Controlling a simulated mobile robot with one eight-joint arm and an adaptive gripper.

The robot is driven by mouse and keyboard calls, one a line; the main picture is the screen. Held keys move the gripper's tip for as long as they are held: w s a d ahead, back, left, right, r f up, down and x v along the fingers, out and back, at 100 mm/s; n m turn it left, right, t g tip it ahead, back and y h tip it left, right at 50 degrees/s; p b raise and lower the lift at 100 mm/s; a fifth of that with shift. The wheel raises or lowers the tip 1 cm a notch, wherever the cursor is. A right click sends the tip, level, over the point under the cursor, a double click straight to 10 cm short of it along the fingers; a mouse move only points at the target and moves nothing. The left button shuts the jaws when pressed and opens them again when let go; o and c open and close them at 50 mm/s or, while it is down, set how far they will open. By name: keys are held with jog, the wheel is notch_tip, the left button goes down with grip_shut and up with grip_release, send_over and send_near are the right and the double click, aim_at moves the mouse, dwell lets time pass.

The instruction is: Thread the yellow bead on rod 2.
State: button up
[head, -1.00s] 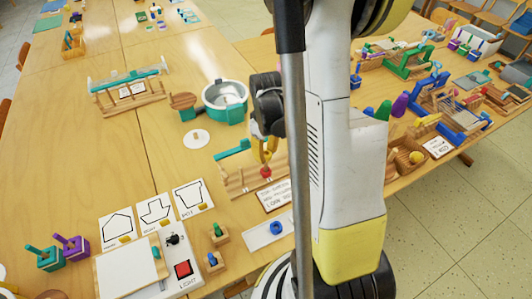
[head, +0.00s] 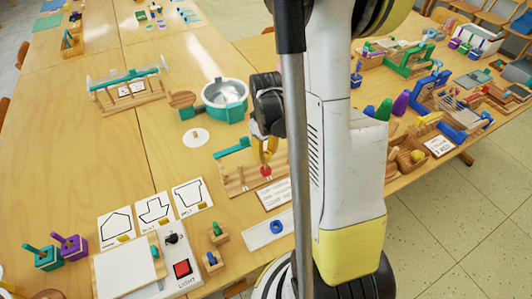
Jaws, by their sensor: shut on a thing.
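My gripper (head: 267,146) is in the head view, partly behind my own arm and a grey pole. It points down and is shut on the yellow bead (head: 266,151), which is small and partly covered by the fingers. A wooden rod stand (head: 237,184) is just below and to the left of it. A red bead (head: 265,171) shows directly below the yellow one at the stand. Rod 2 cannot be made out, and I cannot tell whether the yellow bead touches a rod.
A teal bar (head: 231,148) is behind the stand. A printed card (head: 273,195) and a white tray with a blue ring (head: 277,227) lie in front. A teal-and-silver pot (head: 225,97) stands behind. Clear tabletop (head: 90,170) lies to the left.

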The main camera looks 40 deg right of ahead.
jog(key=o, duration=0.8)
notch_tip(320, 180, up, 12)
dwell(0.8)
jog(key=s+a+r+t, duration=0.1)
jog(key=a+r+t, duration=0.1)
jog(key=a, duration=0.4)
jog(key=s+a+r+m+t, duration=0.1)
jog(key=s+a+r+t, duration=0.1)
jog(key=a, duration=0.5)
jog(key=s+a+r+t, duration=0.2)
jog(key=a+r+t, duration=0.1)
jog(key=a, duration=0.4)
jog(key=shift+s+r+m, duration=0.15)
jog(key=shift+r+m, duration=0.15)
jog(key=shift+r, duration=0.2)
